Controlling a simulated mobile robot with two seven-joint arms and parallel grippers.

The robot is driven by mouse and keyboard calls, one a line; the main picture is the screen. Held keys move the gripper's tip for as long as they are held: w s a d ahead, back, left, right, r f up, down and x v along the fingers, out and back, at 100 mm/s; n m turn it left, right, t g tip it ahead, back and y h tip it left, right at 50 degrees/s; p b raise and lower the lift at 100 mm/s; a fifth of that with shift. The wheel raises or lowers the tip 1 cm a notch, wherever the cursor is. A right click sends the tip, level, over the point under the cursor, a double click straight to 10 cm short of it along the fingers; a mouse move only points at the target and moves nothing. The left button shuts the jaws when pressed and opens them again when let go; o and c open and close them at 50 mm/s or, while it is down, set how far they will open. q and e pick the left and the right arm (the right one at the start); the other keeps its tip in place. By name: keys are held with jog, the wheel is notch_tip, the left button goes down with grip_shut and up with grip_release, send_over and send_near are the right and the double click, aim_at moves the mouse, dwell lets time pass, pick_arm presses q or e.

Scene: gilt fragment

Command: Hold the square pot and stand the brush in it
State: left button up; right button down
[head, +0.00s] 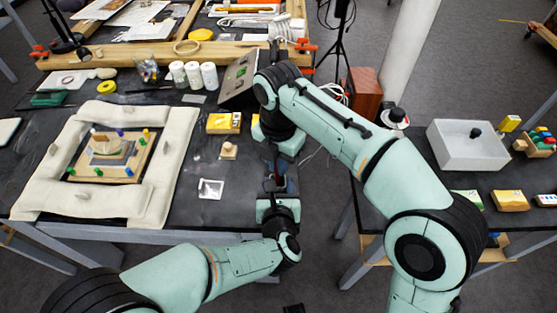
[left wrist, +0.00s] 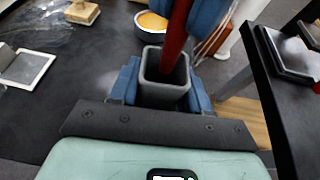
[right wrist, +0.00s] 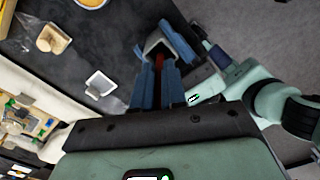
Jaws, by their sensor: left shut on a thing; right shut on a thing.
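The square pot (left wrist: 152,96) is grey and open-topped. My left gripper (left wrist: 162,92) is shut on it, with a blue finger on either side, at the table's right edge. The brush (left wrist: 176,42) shows as a dark red handle. My right gripper (right wrist: 158,92) is shut on the brush above the pot. In the left wrist view the red handle reaches down into the pot's mouth; its lower end is hidden. The right wrist view also shows the pot's rim (right wrist: 155,47) around the brush (right wrist: 159,62). In the head view my left gripper (head: 277,186) faces my right gripper (head: 279,152).
A yellow-filled bowl (left wrist: 152,23) stands close behind the pot. A wooden block (head: 228,151) and a small white-framed square (head: 210,189) lie on the dark table to the left. A gap separates this table from the right one, which holds a white box (head: 466,148).

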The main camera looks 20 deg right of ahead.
jog(key=shift+f, duration=0.95)
dwell(1.0)
jog(key=c, duration=1.5)
grip_release()
jog(key=shift+o, duration=0.3)
jog(key=o, duration=0.5)
jog(key=shift+r, duration=0.15)
jog(key=shift+r, duration=2.9)
